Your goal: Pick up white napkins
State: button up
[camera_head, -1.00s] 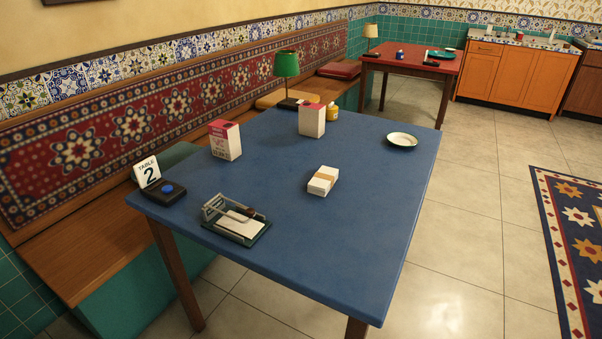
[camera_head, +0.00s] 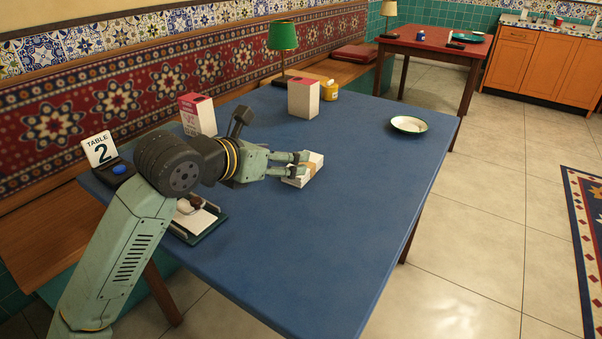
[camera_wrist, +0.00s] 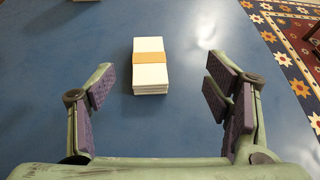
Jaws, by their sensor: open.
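The white napkins (camera_head: 311,168) are a neat stack with a tan band around the middle, lying on the blue table (camera_head: 330,240). In the wrist view the stack (camera_wrist: 150,75) lies ahead of my gripper (camera_wrist: 160,108), roughly centred between the fingers and a little beyond the fingertips. My gripper (camera_head: 298,165) is open and empty, with purple pads on both fingers. In the head view the fingers overlap the left end of the stack; I cannot tell whether they touch it.
Two red-and-white boxes (camera_head: 197,115) (camera_head: 303,98), a green lamp (camera_head: 282,40), a yellow jar (camera_head: 329,91) and a plate (camera_head: 408,125) stand farther back. The table's right side is clear.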

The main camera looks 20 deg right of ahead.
jog(key=w+f, duration=0.1)
jog(key=f+y, duration=0.1)
jog(key=shift+w+d+f, duration=0.1)
jog(key=shift+w+f, duration=0.25)
jog(key=shift+f, duration=0.05)
jog(key=x, duration=0.3)
jog(key=shift+w+d+p, duration=0.1)
jog(key=shift+d+p, duration=0.1)
jog(key=shift+p, duration=0.15)
jog(key=shift+f+p+x, duration=0.2)
jog(key=shift+p+x, duration=0.45)
jog(key=shift+x, duration=2.3)
jog(key=shift+a, duration=0.1)
jog(key=shift+c, duration=0.6)
jog(key=c, duration=1.2)
jog(key=shift+o, duration=0.2)
jog(key=shift+r, duration=0.1)
